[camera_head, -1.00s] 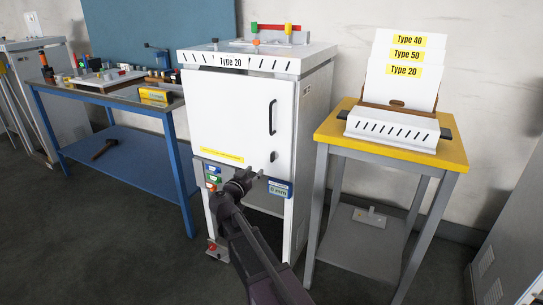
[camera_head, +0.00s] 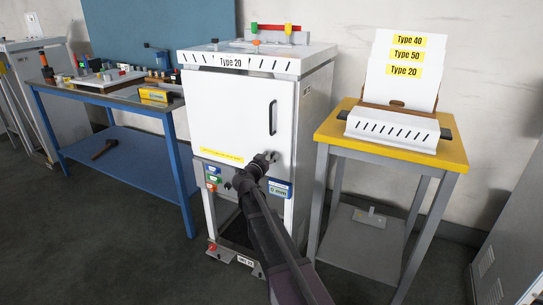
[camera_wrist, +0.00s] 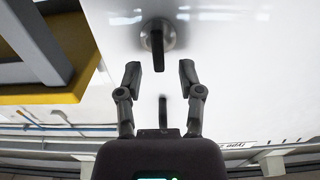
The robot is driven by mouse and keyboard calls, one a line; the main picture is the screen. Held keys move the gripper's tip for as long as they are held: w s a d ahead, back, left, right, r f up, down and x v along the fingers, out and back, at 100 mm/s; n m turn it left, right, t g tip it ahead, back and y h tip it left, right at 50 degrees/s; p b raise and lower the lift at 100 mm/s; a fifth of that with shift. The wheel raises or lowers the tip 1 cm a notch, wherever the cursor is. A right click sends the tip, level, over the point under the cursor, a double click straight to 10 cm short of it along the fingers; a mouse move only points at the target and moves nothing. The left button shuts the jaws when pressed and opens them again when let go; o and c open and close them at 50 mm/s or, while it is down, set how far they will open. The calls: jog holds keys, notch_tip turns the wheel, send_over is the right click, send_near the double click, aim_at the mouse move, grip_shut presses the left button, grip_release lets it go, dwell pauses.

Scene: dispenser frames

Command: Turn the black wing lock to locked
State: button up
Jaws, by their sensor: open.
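The black wing lock (camera_wrist: 157,38) is a dark wing on a round grey base on the white door (camera_wrist: 225,80) of the cabinet. In the wrist view its wing points up and down the picture. My gripper (camera_wrist: 159,76) is open and empty, its two fingers spread on either side of the line of the wing and a little short of it, not touching. In the head view my gripper (camera_head: 269,157) is in front of the lower right of the door and mostly hides the lock.
The black door handle (camera_head: 273,118) is above the lock; it also shows between my fingers in the wrist view (camera_wrist: 163,112). A panel with coloured buttons (camera_head: 213,178) is below the door. A yellow-topped table (camera_head: 453,153) stands to the right.

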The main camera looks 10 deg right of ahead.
jog(key=shift+w+d, duration=0.45)
jog(key=shift+w, duration=0.1)
grip_shut()
jog(key=shift+a+n, duration=0.1)
jog(key=shift+n, duration=0.4)
jog(key=n, duration=0.3)
jog(key=shift+w+a, duration=0.2)
jog(key=shift+w, duration=0.05)
jog(key=n, duration=0.5)
jog(key=shift+w+a+f+b, duration=0.2)
jog(key=shift+a+f+b, duration=0.05)
jog(key=shift+b, duration=0.05)
jog(key=n, duration=0.6)
jog(key=f+n+b, duration=0.1)
jog(key=n, duration=0.1)
jog(key=shift+w+a+f+n, duration=0.1)
jog(key=shift+w+a+n, duration=0.05)
jog(key=shift+n, duration=0.25)
